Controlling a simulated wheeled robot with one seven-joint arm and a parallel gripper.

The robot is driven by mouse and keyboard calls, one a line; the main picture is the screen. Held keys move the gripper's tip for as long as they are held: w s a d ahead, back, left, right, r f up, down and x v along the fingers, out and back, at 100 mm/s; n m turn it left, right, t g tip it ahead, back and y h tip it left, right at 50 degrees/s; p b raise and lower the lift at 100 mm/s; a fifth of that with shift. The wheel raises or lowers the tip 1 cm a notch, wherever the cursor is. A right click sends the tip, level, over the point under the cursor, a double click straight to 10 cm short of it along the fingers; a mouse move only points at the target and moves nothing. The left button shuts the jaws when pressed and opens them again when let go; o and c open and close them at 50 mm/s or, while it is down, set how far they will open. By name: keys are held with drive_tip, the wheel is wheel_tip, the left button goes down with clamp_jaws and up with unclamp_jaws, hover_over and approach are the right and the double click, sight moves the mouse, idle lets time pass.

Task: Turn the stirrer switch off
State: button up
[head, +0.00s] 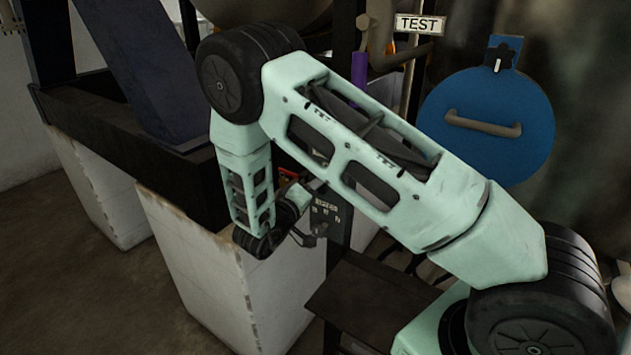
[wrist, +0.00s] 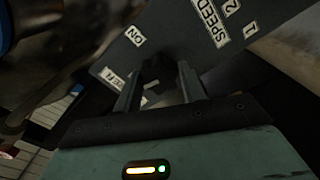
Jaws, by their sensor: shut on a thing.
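The dark control panel (wrist: 175,35) fills the upper part of the wrist view, with white labels reading ON, SPEED, 1 and 2. Another label (wrist: 115,81) is partly cut off by my gripper. The stirrer switch (wrist: 151,73) is a dark knob below the ON label. My gripper (wrist: 158,80) has one finger on each side of it and is shut on it. The fingers hide much of the knob, and I cannot tell which way it points. In the head view the panel (head: 327,213) is small, beside my wrist, and the switch cannot be made out.
A blue round hatch (head: 490,135) with a handle is at the right, near a TEST sign (head: 419,24). White plinths (head: 190,260) carry a dark frame at the left. A dark brown surface (head: 365,305) lies low in front. Floor is clear at far left.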

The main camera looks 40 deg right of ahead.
drive_tip(key=shift+n+p, duration=0.55)
drive_tip(key=shift+n, duration=0.55)
drive_tip(key=shift+f, duration=0.1)
drive_tip(key=o, duration=1)
drive_tip(key=shift+a, duration=0.1)
drive_tip(key=shift+c, duration=0.2)
drive_tip(key=shift+a, duration=0.1)
drive_tip(key=b+v, duration=0.6)
drive_tip(key=v, duration=1.1)
